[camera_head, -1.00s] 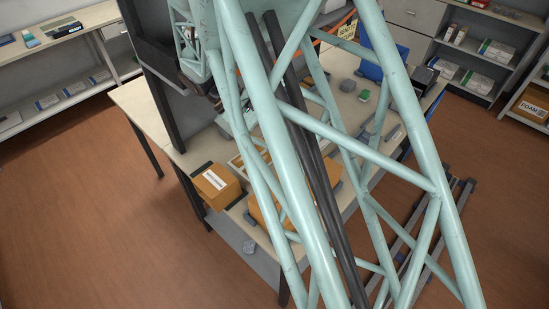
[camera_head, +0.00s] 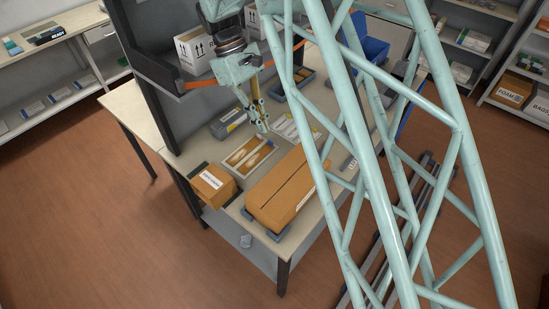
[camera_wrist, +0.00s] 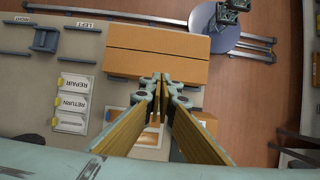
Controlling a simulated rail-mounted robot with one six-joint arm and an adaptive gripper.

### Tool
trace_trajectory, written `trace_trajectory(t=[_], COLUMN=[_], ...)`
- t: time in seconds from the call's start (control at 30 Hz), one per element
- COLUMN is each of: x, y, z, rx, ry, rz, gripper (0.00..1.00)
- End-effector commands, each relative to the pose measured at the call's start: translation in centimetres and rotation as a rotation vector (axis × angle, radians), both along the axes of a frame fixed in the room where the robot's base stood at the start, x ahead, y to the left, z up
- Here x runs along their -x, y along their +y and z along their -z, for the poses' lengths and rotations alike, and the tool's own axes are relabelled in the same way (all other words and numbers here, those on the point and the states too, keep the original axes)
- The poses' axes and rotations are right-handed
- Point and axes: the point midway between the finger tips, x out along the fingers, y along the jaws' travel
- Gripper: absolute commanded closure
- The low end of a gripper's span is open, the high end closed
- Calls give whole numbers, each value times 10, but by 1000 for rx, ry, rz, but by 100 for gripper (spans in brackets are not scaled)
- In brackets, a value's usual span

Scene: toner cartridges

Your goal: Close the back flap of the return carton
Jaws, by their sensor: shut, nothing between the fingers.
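The large brown carton (camera_head: 285,195) lies lengthwise near the front edge of the bench. Its top shows two long panels that look flat, with a dark seam between them; the wrist view shows the carton (camera_wrist: 155,38) ahead of the fingertips. No flap is seen standing up. I cannot read a label that marks it as the return carton. My gripper (camera_head: 262,127) points down above the bench, behind the carton and apart from it in the head view. In the wrist view my gripper (camera_wrist: 162,80) has its fingertips together and empty, near the carton's edge.
Cards marked REPAIR and RETURN (camera_wrist: 73,102) lie on the bench. A shelf post (camera_head: 157,112) rises at left.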

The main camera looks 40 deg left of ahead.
Motion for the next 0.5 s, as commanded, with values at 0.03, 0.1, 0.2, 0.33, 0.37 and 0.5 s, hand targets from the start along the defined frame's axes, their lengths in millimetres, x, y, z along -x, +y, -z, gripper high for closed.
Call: trace_trajectory(t=[0.03,0.1,0.2,0.33,0.37,0.5], x=[0,0,0,0,0,0], y=[0,0,0,0,-1,-3], z=[0,0,0,1,1,6], rx=[0,0,0,1,1,1], ry=[0,0,-1,-1,-1,-1], rz=[0,0,0,0,0,0], gripper=[100,100,100,100,100,100])
